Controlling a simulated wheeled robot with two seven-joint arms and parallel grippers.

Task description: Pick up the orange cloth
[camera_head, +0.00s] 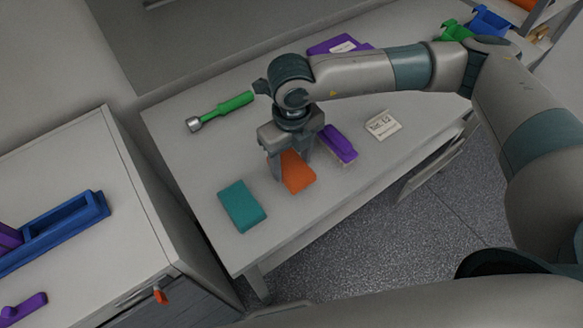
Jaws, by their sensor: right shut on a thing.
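The orange cloth (298,175) is a small folded pad on the light grey table, near its front edge. My right gripper (289,172) points down over it and is shut on it, with the fingers at the cloth's left and upper sides. The gripper hides the cloth's back part. I cannot tell whether the cloth is clear of the tabletop. My left gripper is not in view.
A teal folded cloth (242,206) lies just left, and a purple brush (339,144) just right. A green-handled tool (222,111), a small label card (383,125) and a purple item (338,45) also lie on the table (190,165). A cabinet (95,235) stands left.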

